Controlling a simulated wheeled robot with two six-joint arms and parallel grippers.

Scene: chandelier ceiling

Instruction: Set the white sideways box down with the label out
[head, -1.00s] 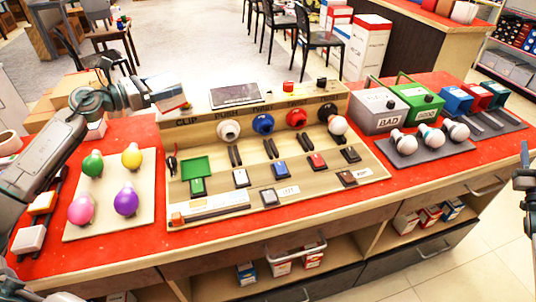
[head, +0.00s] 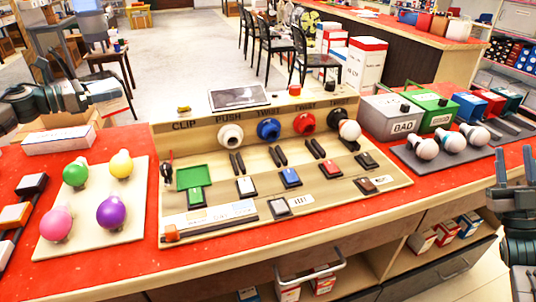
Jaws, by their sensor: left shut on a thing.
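My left gripper (head: 98,92) is at the left, above and behind the table's far left edge. It is shut on a pale box that is hard to tell from the fingers here; its label cannot be read. A white box (head: 58,140) lies flat on the red table's far left corner, below the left gripper. My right gripper (head: 514,172) is at the right edge, with its fingers apart and nothing between them.
A board with coloured bulbs (head: 90,215) lies at the left front. The wooden panel (head: 300,215) with knobs and switches fills the middle. BAD (head: 395,112) and GOOD (head: 437,105) boxes stand at the right. Cardboard boxes (head: 75,118) stand behind the left corner.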

